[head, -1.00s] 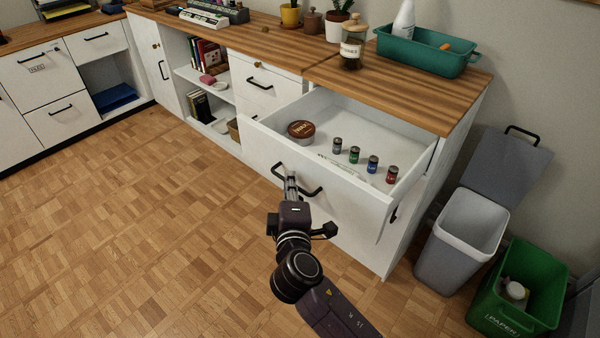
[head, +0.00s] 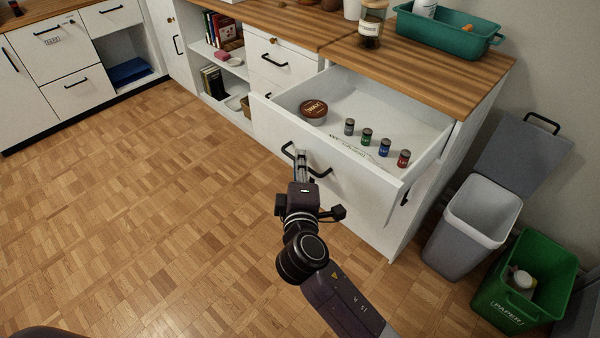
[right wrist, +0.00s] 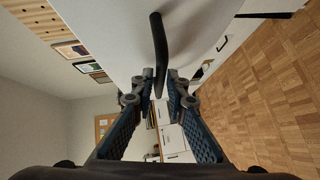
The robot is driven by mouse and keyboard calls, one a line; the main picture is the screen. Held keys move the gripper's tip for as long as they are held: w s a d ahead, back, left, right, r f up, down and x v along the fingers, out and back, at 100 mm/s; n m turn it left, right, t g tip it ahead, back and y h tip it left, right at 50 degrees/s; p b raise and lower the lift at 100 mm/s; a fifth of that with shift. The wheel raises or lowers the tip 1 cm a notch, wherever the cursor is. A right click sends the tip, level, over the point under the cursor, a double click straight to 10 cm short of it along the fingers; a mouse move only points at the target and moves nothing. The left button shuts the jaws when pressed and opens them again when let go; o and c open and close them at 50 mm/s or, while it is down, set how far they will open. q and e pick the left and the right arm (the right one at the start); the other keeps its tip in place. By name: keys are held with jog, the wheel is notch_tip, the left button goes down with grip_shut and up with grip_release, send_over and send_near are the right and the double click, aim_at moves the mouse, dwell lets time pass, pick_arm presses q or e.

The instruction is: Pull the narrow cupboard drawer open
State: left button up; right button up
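A white cupboard drawer (head: 345,165) stands well pulled out below the wooden worktop in the head view. Its front has a black bar handle (head: 321,173), which also shows in the right wrist view (right wrist: 157,40). My right gripper (head: 301,158) is at this handle, and its fingertips (right wrist: 161,84) lie close on both sides of the bar, shut on it. The fingers hide part of the handle in the head view. My left gripper is not in view.
The drawer holds a round brown tin (head: 313,108) and several small cans (head: 367,137). A grey bin (head: 470,235) and a green paper bin (head: 515,300) stand to the right. A teal tray (head: 440,38) is on the worktop. Parquet floor to the left is clear.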

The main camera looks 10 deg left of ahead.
jog(key=v, duration=1.1)
jog(key=shift+s, duration=0.35)
